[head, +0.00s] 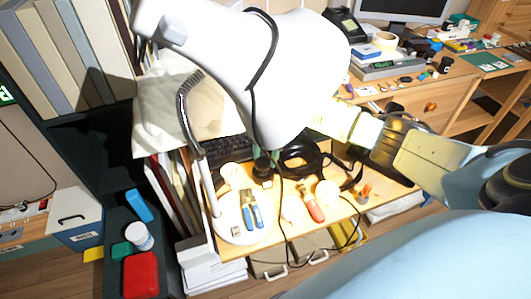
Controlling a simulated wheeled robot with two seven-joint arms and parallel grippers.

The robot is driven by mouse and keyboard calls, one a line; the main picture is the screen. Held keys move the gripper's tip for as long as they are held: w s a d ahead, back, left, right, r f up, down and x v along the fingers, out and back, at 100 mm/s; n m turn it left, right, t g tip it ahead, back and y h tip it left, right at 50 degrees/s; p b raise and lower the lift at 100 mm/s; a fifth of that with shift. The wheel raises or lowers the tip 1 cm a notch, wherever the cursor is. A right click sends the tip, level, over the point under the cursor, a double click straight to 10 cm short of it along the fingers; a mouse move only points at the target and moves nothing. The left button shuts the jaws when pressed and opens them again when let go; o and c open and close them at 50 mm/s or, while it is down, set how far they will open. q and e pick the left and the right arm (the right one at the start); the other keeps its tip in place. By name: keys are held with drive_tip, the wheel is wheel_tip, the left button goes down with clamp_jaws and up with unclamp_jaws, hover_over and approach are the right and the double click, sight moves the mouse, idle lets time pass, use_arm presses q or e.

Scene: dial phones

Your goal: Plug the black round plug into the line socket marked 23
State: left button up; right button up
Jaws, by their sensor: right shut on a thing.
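My right gripper (338,120) reaches in from the right over the desk. Its pale, brightly lit fingers point left, and their tips meet the edge of a large white lamp head in the picture, so the thing between them is hidden. A small black round piece (263,164), possibly a plug, shows on the desk below the lamp head, with black cord near it. I cannot tell whether it is the task's plug. No socket marked 23 can be read. My left gripper is not in view.
The white lamp head (300,50) blocks the upper middle. On the desk are a coiled black cable (300,158), blue-handled pliers (250,210) and a red-handled tool (313,205). Binders (60,50) stand upper left. A second wooden desk (440,95) with small items is upper right.

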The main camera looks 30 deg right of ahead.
idle(0.6)
drive_tip(key=shift+p, duration=0.5)
drive_tip(key=shift+f+b, duration=0.3)
drive_tip(key=shift+f, duration=0.45)
drive_tip(key=o, duration=1)
drive_tip(key=shift+c, duration=0.2)
wheel_tip(320, 180, up, 13)
drive_tip(key=d+p, duration=0.1)
drive_tip(key=p, duration=0.2)
drive_tip(key=shift+w+d+r+p, duration=0.15)
drive_tip(key=shift+w+d+p, duration=0.15)
